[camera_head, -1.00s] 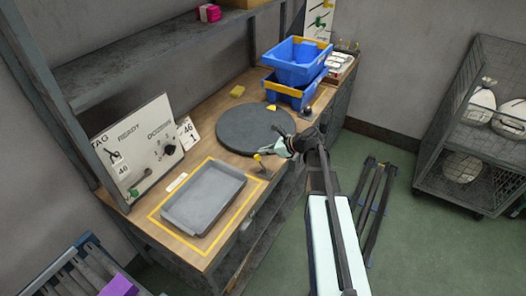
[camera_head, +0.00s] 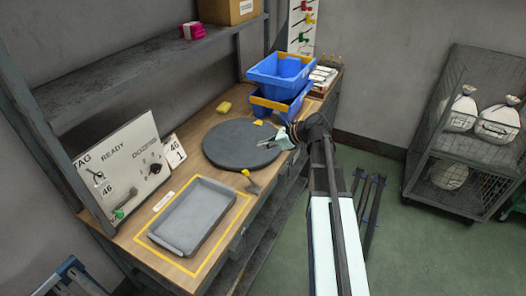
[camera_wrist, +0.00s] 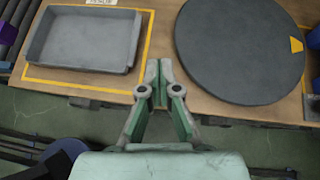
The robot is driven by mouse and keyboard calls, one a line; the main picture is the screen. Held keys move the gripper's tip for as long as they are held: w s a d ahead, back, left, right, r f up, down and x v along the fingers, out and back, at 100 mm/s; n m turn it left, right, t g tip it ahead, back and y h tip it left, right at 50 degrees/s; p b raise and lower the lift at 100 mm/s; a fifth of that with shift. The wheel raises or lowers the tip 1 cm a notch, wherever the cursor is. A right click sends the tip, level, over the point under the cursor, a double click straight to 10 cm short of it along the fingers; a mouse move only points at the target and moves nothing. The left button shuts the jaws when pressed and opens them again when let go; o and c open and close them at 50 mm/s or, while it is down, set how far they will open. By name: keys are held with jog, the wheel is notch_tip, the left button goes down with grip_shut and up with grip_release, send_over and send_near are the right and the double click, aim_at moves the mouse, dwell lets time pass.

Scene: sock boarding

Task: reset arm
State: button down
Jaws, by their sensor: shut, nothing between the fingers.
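My gripper (camera_head: 268,143) is shut and empty. In the head view it hangs over the right edge of the round dark turntable (camera_head: 225,158), at the front of the wooden bench. In the wrist view my gripper (camera_wrist: 160,66) points at the bench's front edge, between the grey tray (camera_wrist: 82,62) on the left and the turntable (camera_wrist: 240,75) on the right. No sock shows in either view.
The grey tray (camera_head: 207,183) lies empty inside a yellow outline. A control panel (camera_head: 133,172) stands behind it. Blue bins (camera_head: 280,83) stack beyond the turntable. A wire cart (camera_head: 420,170) with white sacks stands right.

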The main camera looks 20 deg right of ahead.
dwell(0.5)
jog(key=s+a+f+n+g+h, duration=0.1)
jog(key=s+f+n+g+h, duration=0.1)
jog(key=s+f+n, duration=0.65)
jog(key=s+a+f+n+g+h, duration=0.1)
jog(key=s+f+n+g+h, duration=0.2)
jog(key=f, duration=1)
jog(key=s+a+f+n+g, duration=0.1)
jog(key=s+f+n+g, duration=0.1)
jog(key=s+f+n, duration=0.65)
jog(key=s+a+f+n+g+h, duration=0.1)
jog(key=s+a+f+g, duration=0.1)
jog(key=s+f, duration=0.4)
jog(key=s+a+f+n+g+h+b, duration=0.1)
jog(key=s+f, duration=0.5)
jog(key=s, duration=0.8)
jog(key=s+a+f+n+g+h+b, duration=0.1)
jog(key=s+a+f+n+g, duration=0.2)
jog(key=s+f, duration=0.4)
jog(key=s, duration=0.3)
jog(key=shift+a+g+h, duration=0.4)
jog(key=shift+s+f, duration=0.1)
